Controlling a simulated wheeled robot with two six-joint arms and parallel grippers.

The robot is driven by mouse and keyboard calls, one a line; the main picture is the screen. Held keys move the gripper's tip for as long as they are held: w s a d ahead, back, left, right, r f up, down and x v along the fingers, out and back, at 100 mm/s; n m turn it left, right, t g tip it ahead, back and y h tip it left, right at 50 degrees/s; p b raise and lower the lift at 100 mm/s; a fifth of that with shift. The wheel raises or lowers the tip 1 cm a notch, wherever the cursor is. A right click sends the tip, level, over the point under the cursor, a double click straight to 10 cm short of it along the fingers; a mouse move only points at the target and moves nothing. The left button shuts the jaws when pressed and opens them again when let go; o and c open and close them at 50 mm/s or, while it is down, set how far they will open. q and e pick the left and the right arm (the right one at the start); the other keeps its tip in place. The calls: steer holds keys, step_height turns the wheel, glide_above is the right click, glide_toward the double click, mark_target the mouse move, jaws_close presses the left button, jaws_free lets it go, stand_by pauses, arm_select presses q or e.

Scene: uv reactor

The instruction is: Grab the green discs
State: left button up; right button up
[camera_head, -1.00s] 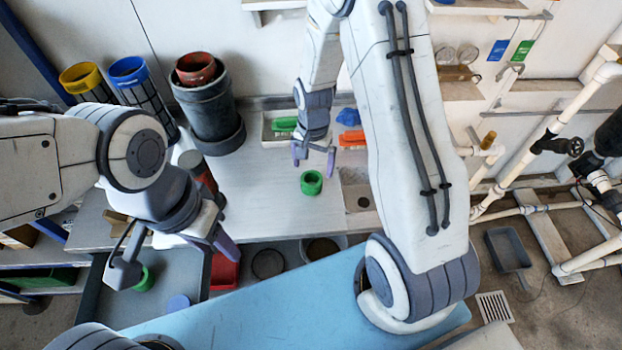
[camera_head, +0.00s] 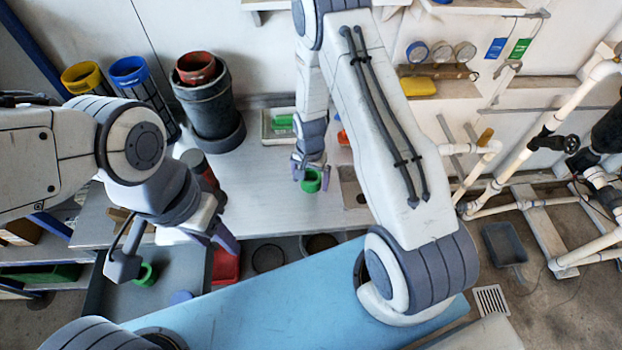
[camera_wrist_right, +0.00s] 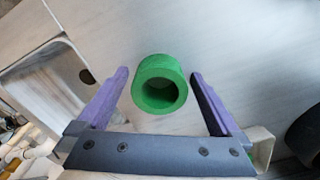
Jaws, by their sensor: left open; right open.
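A green hollow disc (camera_head: 311,184) stands on the grey-white worktop (camera_head: 255,190). My right gripper (camera_head: 311,174) is open directly over it. In the right wrist view the green disc (camera_wrist_right: 160,68) shows between the spread purple fingers (camera_wrist_right: 160,90), with a gap on each side. A second green disc (camera_head: 146,274) lies in the grey lower tray (camera_head: 105,298) at the lower left. My left gripper (camera_head: 178,250) is open above that tray, to the right of and higher than the second disc in the picture. Its fingertips are partly hidden by its own body.
A white bin (camera_head: 266,138) with green items stands at the back of the worktop. A dark bucket (camera_head: 207,100) and blue and yellow tubes stand at the back left. A red bin (camera_head: 226,266) sits below the worktop's front edge. A sink-like basin (camera_head: 352,185) lies right of the disc.

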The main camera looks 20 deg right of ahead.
steer(key=c, duration=1.3)
steer(key=shift+c, duration=0.2)
steer(key=shift+r, duration=0.1)
